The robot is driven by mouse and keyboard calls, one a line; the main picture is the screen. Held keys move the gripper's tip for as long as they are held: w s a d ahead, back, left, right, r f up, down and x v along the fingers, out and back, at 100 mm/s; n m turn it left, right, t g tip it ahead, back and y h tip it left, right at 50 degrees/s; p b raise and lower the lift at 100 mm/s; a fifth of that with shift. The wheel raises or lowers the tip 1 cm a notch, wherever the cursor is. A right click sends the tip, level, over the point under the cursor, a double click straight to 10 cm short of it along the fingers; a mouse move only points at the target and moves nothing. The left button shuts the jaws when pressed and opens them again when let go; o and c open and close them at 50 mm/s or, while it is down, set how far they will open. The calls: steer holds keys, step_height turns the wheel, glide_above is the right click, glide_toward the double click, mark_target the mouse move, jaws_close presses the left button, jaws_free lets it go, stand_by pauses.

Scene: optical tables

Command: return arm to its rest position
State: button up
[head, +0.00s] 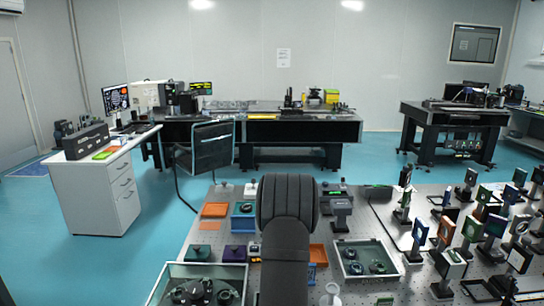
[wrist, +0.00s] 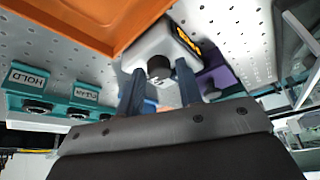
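My arm (head: 287,225) shows in the head view as a dark, upright shape over the middle of the near perforated table. Its gripper is hidden from that view. In the wrist view, my gripper (wrist: 159,68) has its two dark blue fingers apart, so it is open. A white device with a black knob and a yellow-black label (wrist: 155,42) lies beyond the fingertips. The knob appears between the fingers, with gaps on both sides. I cannot tell how far the device is from the fingertips.
The optical table (head: 385,210) is crowded at right with several mounted optics (head: 420,235). A grey tray (head: 366,260) stands right of my arm. The wrist view shows an orange tray (wrist: 95,22), a teal HOLD box (wrist: 35,88) and a purple item (wrist: 220,78) close by.

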steer(key=m+t+h, duration=0.1)
steer(key=m, duration=0.2)
steer(key=m+t+h, duration=0.1)
steer(key=m, duration=0.3)
steer(key=shift+s+a, duration=0.15)
steer(key=shift+a+m+h, duration=0.1)
steer(key=shift+m+h, duration=0.5)
steer(key=shift+m, duration=0.9)
steer(key=shift+a+m+h, duration=0.1)
steer(key=shift+m+h, duration=0.5)
steer(key=shift+m, duration=0.9)
steer(key=shift+d+n, duration=0.15)
steer(key=shift+n, duration=0.15)
steer(key=shift+d+n+y, duration=0.1)
steer(key=shift+n+y, duration=0.5)
steer(key=shift+n, duration=0.8)
steer(key=shift+n+y, duration=0.6)
steer(key=shift+n, duration=0.8)
steer(key=shift+m, duration=0.3)
